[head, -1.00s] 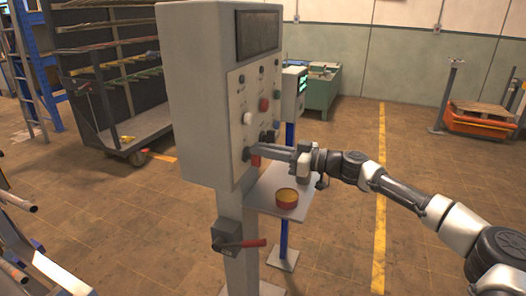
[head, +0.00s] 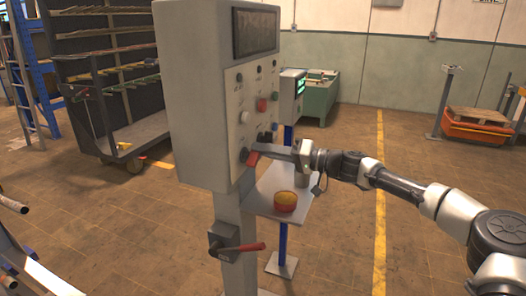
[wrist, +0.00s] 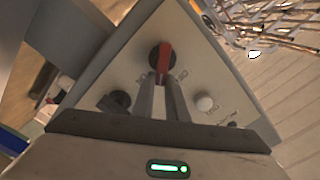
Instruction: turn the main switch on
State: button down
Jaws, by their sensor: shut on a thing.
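The main switch is a black rotary knob with a red handle low on the front of the grey control cabinet (head: 205,110). Its red handle (head: 252,158) shows at my fingertips in the head view, slanting. In the wrist view the red handle (wrist: 165,60) stands near upright in the picture on the round black base. My gripper (head: 256,152) reaches in from the right and is shut on the handle. In the wrist view the two fingers of my gripper (wrist: 161,78) meet its near end, which they partly hide.
Other knobs and a red button (head: 261,104) sit above on the panel. A shelf under my wrist holds a yellow and red round object (head: 285,201). Open floor lies to the right.

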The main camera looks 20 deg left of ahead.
jog(key=shift+w+f+m+p, duration=0.1)
jog(key=shift+f+m+p, duration=0.15)
jog(key=shift+m, duration=1)
jog(key=shift+w+f+m+p, duration=0.1)
jog(key=shift+f+m+p, duration=0.15)
jog(key=shift+m, duration=0.95)
jog(key=shift+w+f+m+p, duration=0.15)
jog(key=shift+f+m, duration=0.1)
jog(key=shift+m, duration=1)
jog(key=shift+s+f, duration=0.1)
jog(key=c, duration=1.8)
grip_release()
jog(key=shift+o, duration=0.2)
jog(key=shift+d, duration=0.1)
jog(key=s+d, duration=0.1)
jog(key=d, duration=1.6)
jog(key=shift+s+d, duration=0.15)
